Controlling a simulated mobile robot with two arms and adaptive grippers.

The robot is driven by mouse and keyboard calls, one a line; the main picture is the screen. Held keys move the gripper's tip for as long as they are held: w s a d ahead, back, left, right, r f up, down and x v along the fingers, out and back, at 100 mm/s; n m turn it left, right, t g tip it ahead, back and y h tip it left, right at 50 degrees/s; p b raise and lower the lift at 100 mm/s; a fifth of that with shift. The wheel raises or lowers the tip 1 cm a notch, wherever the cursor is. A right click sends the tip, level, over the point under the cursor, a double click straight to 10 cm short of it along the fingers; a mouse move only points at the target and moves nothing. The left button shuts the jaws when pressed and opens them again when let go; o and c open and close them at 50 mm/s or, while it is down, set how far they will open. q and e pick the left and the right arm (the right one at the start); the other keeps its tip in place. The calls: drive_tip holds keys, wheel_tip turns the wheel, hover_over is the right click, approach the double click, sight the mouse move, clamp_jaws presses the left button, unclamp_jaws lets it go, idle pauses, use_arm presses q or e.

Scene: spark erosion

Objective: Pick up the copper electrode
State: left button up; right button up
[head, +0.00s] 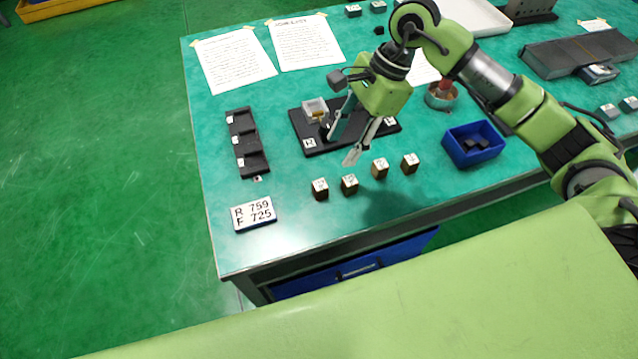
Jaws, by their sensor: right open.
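Several small blocks with white labelled tops stand in a loose row near the table's front edge. The two left ones (320,189) (349,185) look dark brown. The two right ones (380,169) (410,163) look brown to coppery. The labels are too small to read, so I cannot tell which is the copper electrode. My right gripper (346,146) is open and empty, pointing down over the black plate (318,147), behind the row and apart from the blocks. It hides part of the plate. My left gripper is not in view.
A clear box (315,108) sits on the plate. A black slotted rack (246,142) and a sign (254,214) reading "R 759 F 725" lie left. A blue bin (473,144) with dark pieces and a metal cup (441,97) stand right. The front left is clear.

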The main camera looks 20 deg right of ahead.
drive_tip(key=p, duration=0.1)
hover_over(322, 184)
drive_tip(key=d, duration=0.2)
drive_tip(key=f, duration=0.6)
drive_tip(key=shift+w+f, duration=0.2)
drive_tip(key=shift+w, duration=0.1)
drive_tip(key=shift+s+a+f+p, duration=0.1)
drive_tip(key=shift+a+f+p, duration=0.05)
drive_tip(key=shift+f+p, duration=0.4)
drive_tip(key=p+x, duration=0.1)
drive_tip(key=x, duration=0.2)
drive_tip(key=shift+s+a+f+p, duration=0.15)
drive_tip(key=shift+f+p, duration=0.05)
drive_tip(key=shift+p, duration=0.1)
drive_tip(key=shift+a+f, duration=0.1)
drive_tip(key=shift+f, duration=0.3)
drive_tip(key=shift+c, duration=0.3)
clamp_jaws()
